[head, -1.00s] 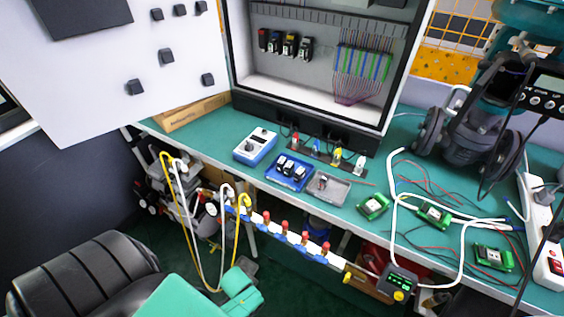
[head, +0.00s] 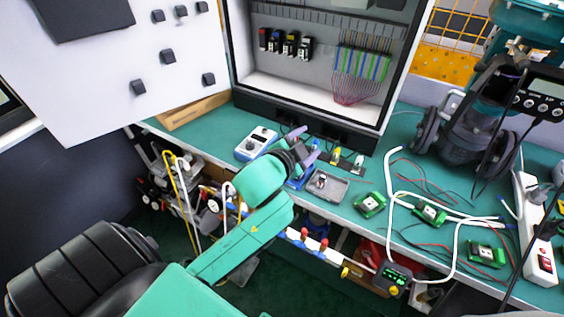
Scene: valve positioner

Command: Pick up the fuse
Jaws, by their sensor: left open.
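My left gripper (head: 306,146) is open, with two purple-grey fingers apart and nothing seen between them. It is over the back part of the teal bench. Its wrist and fingers cover most of the blue tray (head: 298,184), whose small black-and-white parts are now largely hidden. A grey tray (head: 337,192) just right of it holds a small part (head: 321,181), grey with a reddish spot. I cannot tell which small part is the fuse. My right gripper is not in view.
A blue-and-white meter (head: 256,143) stands left of the gripper. An open cabinet (head: 310,105) rises behind, with its door at left. Green modules (head: 430,213) and loose cables lie to the right. A rail with red-topped valves (head: 305,240) runs along the front edge.

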